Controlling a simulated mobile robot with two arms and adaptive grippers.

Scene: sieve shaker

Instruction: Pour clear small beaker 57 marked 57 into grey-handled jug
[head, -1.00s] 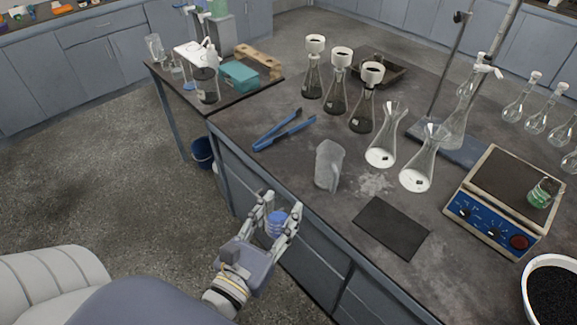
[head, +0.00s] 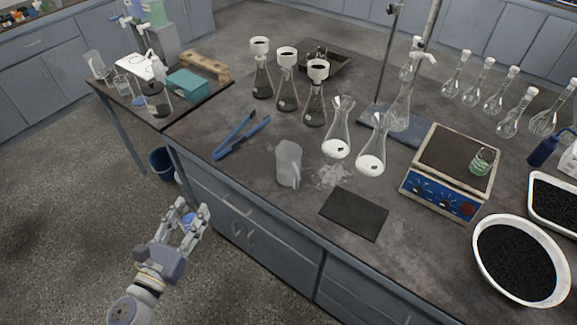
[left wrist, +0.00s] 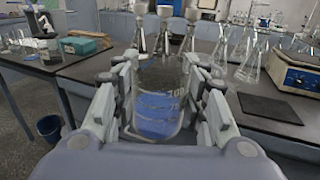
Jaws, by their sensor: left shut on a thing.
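My left gripper (head: 191,212) is shut on a small clear beaker (head: 188,222) with blue liquid in it. It is held upright, off the bench's front edge, over the floor. In the left wrist view the beaker (left wrist: 158,95) sits between the two fingers and shows pale volume marks; I cannot read a 57 on it. The translucent greyish jug (head: 288,163) stands upright on the bench near its front edge, to the right of and apart from my left gripper. I cannot make out the jug in the left wrist view. My right gripper is not in view.
Blue tongs (head: 241,137) lie left of the jug. Two conical flasks (head: 337,140) with white contents stand right behind it. A dark mat (head: 354,213) lies to its right. A hotplate (head: 450,170) carries a beaker of green liquid (head: 484,160). A bowl of black grains (head: 520,260) is at right.

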